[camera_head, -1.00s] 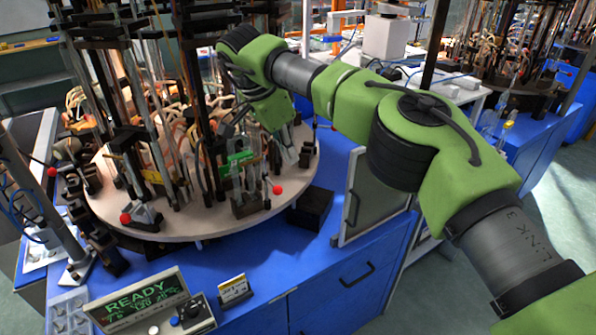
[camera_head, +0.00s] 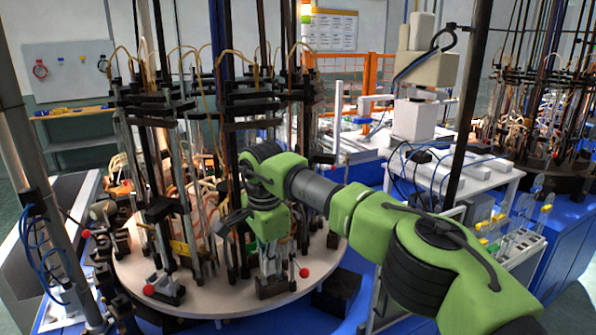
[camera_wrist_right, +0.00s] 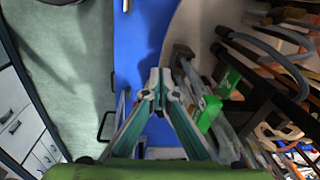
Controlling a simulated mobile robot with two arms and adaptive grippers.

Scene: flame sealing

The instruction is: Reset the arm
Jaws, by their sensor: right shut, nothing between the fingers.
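My right arm is green and grey and comes in from the right in the head view, reaching over the round machine table. A green clip (camera_wrist_right: 208,113) is just right of the fingers in that view; contact cannot be told. My left gripper is not in view.
The round table (camera_head: 215,303) carries several rod-and-clamp stations with hoses. Red knobs (camera_head: 304,272) stand near its front edge. A white bench (camera_head: 470,180) with a white robot arm (camera_head: 425,70) is behind right. In the wrist view, grey floor (camera_wrist_right: 75,60) lies clear at left.

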